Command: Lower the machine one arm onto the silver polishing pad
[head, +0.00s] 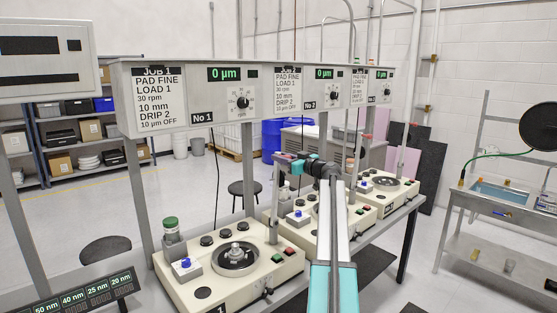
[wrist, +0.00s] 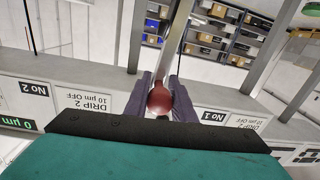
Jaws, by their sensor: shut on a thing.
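Machine one (head: 205,292), a cream bench unit, is nearest in the head view. Its round polishing pad (head: 236,259) has a dark face with a silver piece at its centre. The machine one arm (head: 275,205) is a metal rod standing nearly upright at the pad's right, raised off it. Its red knob (wrist: 160,101) and rod (wrist: 177,45) show clearly in the wrist view. My gripper (head: 280,158) is at the rod's top, above and right of the pad. In the wrist view my gripper (wrist: 160,100) has its purple fingers closed around the red knob.
A grey post (head: 138,190) and the No 1 control panel (head: 190,95), reading 0 µm, stand behind machine one. A green-capped bottle (head: 171,234) and a blue-knobbed block (head: 187,266) sit left of the pad. More machines (head: 385,188) line the bench to the right.

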